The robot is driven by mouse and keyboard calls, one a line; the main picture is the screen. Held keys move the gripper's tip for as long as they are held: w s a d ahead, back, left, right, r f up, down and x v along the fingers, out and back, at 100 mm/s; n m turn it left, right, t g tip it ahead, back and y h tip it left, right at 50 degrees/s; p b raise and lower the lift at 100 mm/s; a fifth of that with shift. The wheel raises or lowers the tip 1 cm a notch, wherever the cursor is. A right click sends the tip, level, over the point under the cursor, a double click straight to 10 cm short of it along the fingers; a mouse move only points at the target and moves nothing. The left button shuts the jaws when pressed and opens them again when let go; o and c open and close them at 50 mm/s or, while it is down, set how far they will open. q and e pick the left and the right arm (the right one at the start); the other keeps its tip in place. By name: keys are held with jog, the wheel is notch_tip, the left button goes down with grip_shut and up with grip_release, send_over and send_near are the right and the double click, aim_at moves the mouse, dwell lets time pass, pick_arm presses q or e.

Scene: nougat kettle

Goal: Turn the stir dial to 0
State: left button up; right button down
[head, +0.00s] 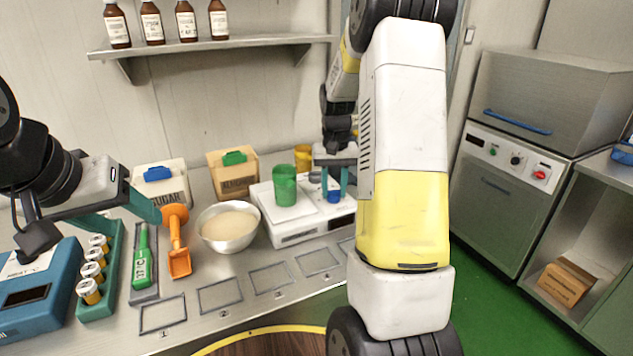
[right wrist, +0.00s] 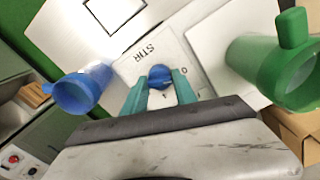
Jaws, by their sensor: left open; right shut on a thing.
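The blue stir dial (right wrist: 160,75) sits on a white panel marked STIR, with a 0 and a 1 printed beside it. My right gripper (right wrist: 160,88) is shut on the dial, one teal finger on each side. In the head view my right gripper (head: 333,182) reaches down to the blue dial (head: 333,196) on the white stirrer unit (head: 297,236). I cannot tell exactly which mark the dial points at. My left gripper (head: 103,210) is open and empty above the left of the bench.
A green cup (head: 285,186) stands on the unit's white plate; a blue cup (right wrist: 82,90) is near my right gripper. A bowl (head: 229,228), orange scoop (head: 178,245), sugar box (head: 162,184) and vial rack (head: 98,280) stand leftward. My right arm hides the bench's right end.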

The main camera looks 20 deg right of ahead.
dwell(0.3)
jog(key=c, duration=1)
grip_release()
jog(key=shift+r, duration=0.1)
jog(key=shift+r, duration=3.85)
jog(key=shift+r, duration=0.1)
jog(key=s+a+r+n+t+y, duration=0.1)
jog(key=s+a+r+t, duration=0.1)
jog(key=s+a+r, duration=0.3)
jog(key=s+a+r+n+t, duration=0.1)
jog(key=s+a+r, duration=0.25)
jog(key=s, duration=0.35)
jog(key=s+a+n+t+y, duration=0.1)
jog(key=s+a+t, duration=0.2)
jog(key=s, duration=0.9)
jog(key=shift+a+r, duration=0.25)
jog(key=shift+a, duration=0.6)
